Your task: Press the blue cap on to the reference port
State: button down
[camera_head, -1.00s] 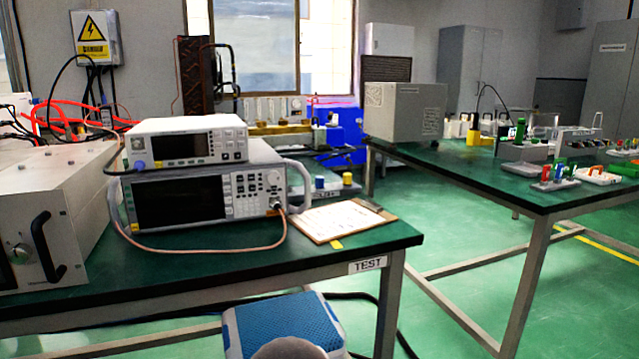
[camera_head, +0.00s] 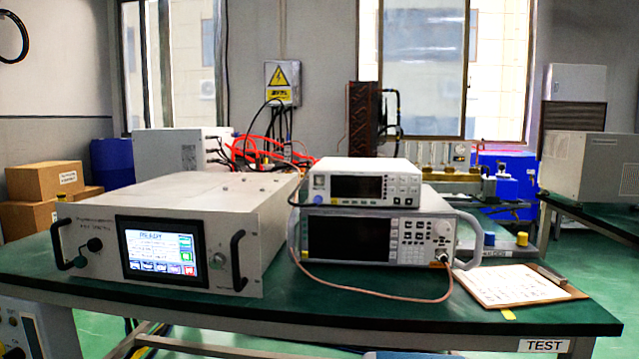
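A small blue cap (camera_head: 488,239) stands at the back of the TEST table, right of the stacked instruments, with a yellow cap (camera_head: 521,239) to its right. A second small blue piece (camera_head: 319,197) shows at the lower left of the upper white instrument (camera_head: 366,182), where a dark cable meets it. The reference port cannot be picked out for sure at this size. The lower instrument (camera_head: 375,238) has a copper-coloured cable looping from its right side. My gripper is not in view.
A generator box (camera_head: 181,214) with a lit screen and black handles fills the table's left. A clipboard (camera_head: 510,285) lies at the right. The green table (camera_head: 400,308) is bare along its front edge. Another table (camera_head: 600,211) stands at the far right.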

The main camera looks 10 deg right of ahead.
aim_at(489, 238)
jog(key=k+l, duration=0.1)
jog(key=l, duration=2.2)
jog(key=i+l, duration=1)
jog(key=l+u, duration=0.05)
jog(key=l, duration=0.05)
